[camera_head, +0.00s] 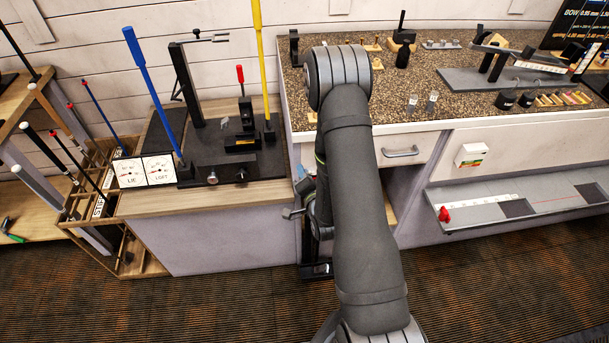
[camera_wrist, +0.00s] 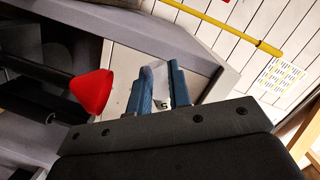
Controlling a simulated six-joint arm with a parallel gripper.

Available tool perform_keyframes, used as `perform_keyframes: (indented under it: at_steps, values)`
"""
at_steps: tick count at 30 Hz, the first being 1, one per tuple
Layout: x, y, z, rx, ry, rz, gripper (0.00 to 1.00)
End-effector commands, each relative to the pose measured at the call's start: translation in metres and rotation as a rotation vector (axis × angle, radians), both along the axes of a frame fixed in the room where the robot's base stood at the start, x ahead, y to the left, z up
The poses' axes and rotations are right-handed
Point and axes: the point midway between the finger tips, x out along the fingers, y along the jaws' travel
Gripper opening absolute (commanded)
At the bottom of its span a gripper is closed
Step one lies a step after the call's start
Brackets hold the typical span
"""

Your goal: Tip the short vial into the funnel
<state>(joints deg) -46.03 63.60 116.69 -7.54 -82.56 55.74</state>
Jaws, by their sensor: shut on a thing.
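In the wrist view my gripper (camera_wrist: 165,75) has its two blue fingers close together. A pale, partly clear piece (camera_wrist: 160,84) shows between them. It looks like the short vial, but most of it is hidden by the fingers, so its tilt and contents cannot be made out. A red cone-shaped piece (camera_wrist: 92,92), which looks like the funnel, is left of the fingers and apart from them, at the end of a dark rod or tube. In the head view my arm hides the gripper.
Two small glass vessels (camera_head: 412,103) (camera_head: 432,102) stand on the speckled counter (camera_head: 370,95). A black bending machine (camera_head: 225,150) with a blue shaft (camera_head: 148,80) and a yellow shaft (camera_head: 260,60) stands on the left bench. A grey shelf (camera_head: 525,205) projects at the right.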

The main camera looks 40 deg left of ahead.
Motion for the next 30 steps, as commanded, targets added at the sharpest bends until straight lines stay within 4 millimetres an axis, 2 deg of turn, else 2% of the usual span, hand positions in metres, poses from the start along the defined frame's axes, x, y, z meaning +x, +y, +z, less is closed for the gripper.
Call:
perform_keyframes:
  at_steps: [12, 30]
  values:
    - [0.004, -0.004, 0.025, -0.331, -0.335, 0.001, 0.0]
    - [-0.041, 0.017, 0.026, -0.524, -0.526, 0.003, 0.0]
